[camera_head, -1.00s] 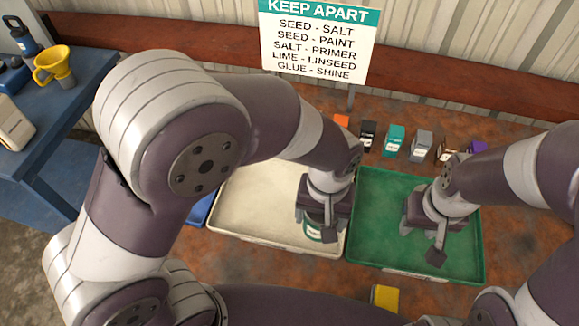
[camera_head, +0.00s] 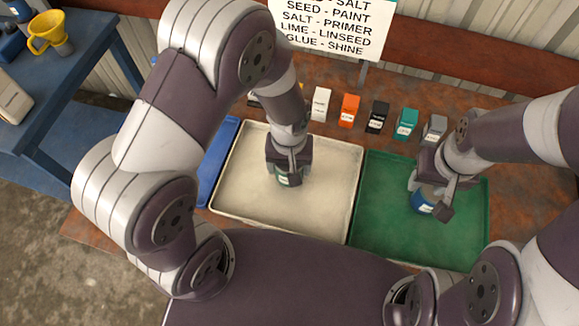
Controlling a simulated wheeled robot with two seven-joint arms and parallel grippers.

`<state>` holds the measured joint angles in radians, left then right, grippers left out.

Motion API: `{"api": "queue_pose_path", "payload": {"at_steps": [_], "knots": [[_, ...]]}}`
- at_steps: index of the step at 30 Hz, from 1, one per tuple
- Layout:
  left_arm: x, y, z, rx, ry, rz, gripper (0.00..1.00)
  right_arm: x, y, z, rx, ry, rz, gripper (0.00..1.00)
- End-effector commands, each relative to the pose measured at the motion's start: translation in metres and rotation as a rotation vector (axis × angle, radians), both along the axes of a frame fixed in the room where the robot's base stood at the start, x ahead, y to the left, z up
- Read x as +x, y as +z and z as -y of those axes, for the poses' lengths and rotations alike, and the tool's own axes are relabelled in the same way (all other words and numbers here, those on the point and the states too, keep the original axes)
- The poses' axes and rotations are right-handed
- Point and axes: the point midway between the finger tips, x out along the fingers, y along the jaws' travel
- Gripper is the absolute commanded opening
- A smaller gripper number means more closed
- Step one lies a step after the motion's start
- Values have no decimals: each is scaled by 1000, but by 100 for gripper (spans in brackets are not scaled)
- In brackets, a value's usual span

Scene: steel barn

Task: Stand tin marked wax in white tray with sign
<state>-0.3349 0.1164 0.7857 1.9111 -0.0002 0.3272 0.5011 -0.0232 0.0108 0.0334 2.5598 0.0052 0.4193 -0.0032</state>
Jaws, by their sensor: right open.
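The white tray (camera_head: 240,205) lies in the middle of the bench. My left gripper (camera_head: 288,165) points down over it, closed around a dark green tin (camera_head: 288,181) with a pale label. I cannot tell whether that tin touches the tray floor. My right gripper (camera_head: 434,193) is open over the green tray (camera_head: 375,235), at a blue tin (camera_head: 423,202) with a white label. The gripper hides part of this tin. The lettering on both tins is too small to read. The sign (camera_head: 328,30) stands behind the trays, its top cut off by the frame.
A blue tray (camera_head: 217,165) adjoins the white tray on the left. Behind the trays stand a white container (camera_head: 320,104), an orange one (camera_head: 348,109), a black one (camera_head: 377,116), a teal one (camera_head: 406,123) and a grey one (camera_head: 434,128). A blue table (camera_head: 75,95) holds a yellow funnel (camera_head: 47,32).

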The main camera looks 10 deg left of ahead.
Motion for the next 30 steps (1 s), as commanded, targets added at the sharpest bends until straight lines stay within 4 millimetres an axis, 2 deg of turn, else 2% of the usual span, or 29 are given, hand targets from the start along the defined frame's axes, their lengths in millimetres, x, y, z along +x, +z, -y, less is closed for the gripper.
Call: {"api": "queue_pose_path", "payload": {"at_steps": [4, 15, 16, 18, 25, 28, 30], "knots": [[-1, -22, 0, 1, 0, -2, 34, 0, 2, 0, 0, 0, 0, 43], [0, -28, 1, 0, 0, 0, 34, 0, -1, 0, 0, 0, 0, 43], [0, -27, 1, 0, 0, -1, 84, 0, 0, 0, 0, 0, 0, 43], [-1, -27, 1, 0, 0, -1, 100, 0, 0, 0, 0, 0, 0, 43], [0, -25, 1, 0, 0, -1, 100, 0, 2, 0, 0, 0, 0, 43], [0, -15, 1, -1, 0, 2, 100, 0, 2, 0, 0, 0, 0, 43], [1, 0, 1, -2, 0, 5, 100, 0, 1, 0, 0, 0, 0, 43]]}}
